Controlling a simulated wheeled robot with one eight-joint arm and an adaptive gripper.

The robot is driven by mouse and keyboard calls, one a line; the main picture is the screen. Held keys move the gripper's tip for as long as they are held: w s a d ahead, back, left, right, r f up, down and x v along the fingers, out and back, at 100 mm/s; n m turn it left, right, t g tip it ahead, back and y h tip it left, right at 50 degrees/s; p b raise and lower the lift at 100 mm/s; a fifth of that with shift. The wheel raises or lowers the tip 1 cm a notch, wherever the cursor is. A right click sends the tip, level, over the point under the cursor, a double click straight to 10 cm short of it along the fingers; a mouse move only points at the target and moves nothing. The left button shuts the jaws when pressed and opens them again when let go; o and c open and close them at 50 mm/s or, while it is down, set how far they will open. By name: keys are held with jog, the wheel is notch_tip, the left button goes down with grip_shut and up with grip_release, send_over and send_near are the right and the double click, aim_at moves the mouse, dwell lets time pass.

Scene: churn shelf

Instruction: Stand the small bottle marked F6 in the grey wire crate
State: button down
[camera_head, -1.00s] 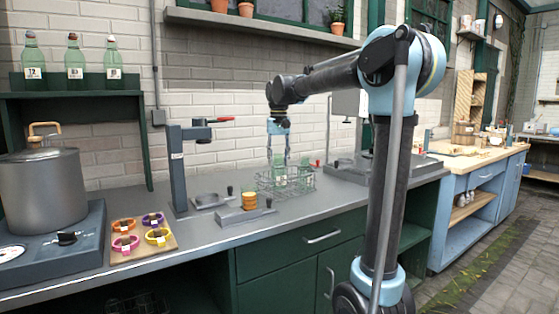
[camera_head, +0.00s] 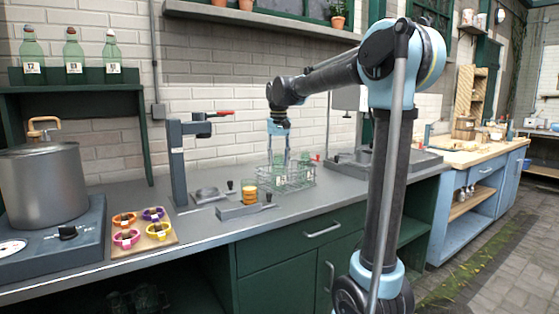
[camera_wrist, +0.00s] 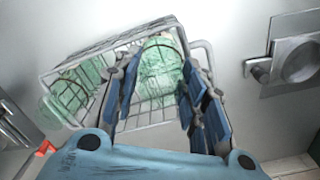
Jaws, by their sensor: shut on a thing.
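My gripper (camera_head: 278,161) is pointing down over the grey wire crate (camera_head: 288,186) on the counter. It is shut on a small green bottle (camera_wrist: 160,68), which shows between the two fingers in the wrist view. The bottle is upright within the crate's outline; whether its base touches the crate floor is hidden. Its marking is not readable. A second green bottle (camera_wrist: 72,88) is in the crate on the left in the wrist view. The crate's wire rim (camera_wrist: 95,48) surrounds both.
A grey fixture with stacked amber discs (camera_head: 249,193) stands just left of the crate. A grey stand with a red lever (camera_head: 180,165) is farther left, near coloured rings (camera_head: 126,238) and a large pot (camera_head: 42,185). Three bottles (camera_head: 72,55) stand on the green shelf.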

jog(key=shift+f, duration=0.35)
jog(key=c, duration=0.9)
grip_release()
jog(key=shift+c, duration=0.9)
jog(key=shift+r, duration=3.55)
jog(key=shift+s, duration=0.1)
